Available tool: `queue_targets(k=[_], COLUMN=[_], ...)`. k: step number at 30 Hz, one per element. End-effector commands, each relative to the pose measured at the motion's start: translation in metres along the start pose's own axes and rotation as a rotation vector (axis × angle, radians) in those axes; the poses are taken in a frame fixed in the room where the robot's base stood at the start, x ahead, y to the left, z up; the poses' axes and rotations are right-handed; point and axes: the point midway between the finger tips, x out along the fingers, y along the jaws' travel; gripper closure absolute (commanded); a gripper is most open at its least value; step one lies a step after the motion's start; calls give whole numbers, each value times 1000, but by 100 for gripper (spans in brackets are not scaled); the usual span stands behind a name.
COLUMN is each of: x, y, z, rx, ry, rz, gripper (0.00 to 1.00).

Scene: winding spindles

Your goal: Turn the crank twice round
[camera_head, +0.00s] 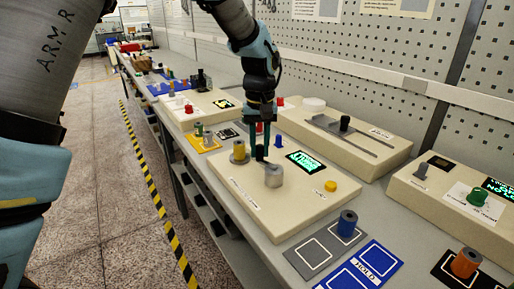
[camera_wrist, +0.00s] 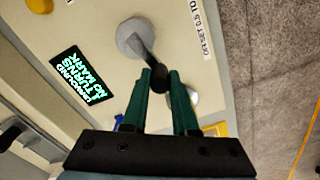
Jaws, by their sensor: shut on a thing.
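The crank has a grey round hub (camera_head: 273,176) on top of a cream box, with a dark arm and a black knob. In the wrist view the hub (camera_wrist: 130,36) is ahead of my gripper, and the crank arm (camera_wrist: 148,60) runs from it to the knob (camera_wrist: 160,82). My gripper (camera_head: 259,150) points down with its fingers on either side of the knob, shut on it. The fingers partly hide the knob. The box's lit green display (camera_head: 306,162) is right of the crank; its lettering also shows in the wrist view (camera_wrist: 83,77).
A yellow button (camera_head: 330,186) is on the box's right side. A blue spool (camera_head: 347,223) stands on a grey mat in front. A slider box (camera_head: 365,150) is behind, near the pegboard wall.

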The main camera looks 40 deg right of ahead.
Motion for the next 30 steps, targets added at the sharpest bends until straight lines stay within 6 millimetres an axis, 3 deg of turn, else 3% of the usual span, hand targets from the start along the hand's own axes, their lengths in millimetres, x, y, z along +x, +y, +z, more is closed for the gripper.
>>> queue_targets(k=[30], x=[-1], y=[45], z=[-14], rx=[961], ry=[-1], rz=[1], gripper=[100])
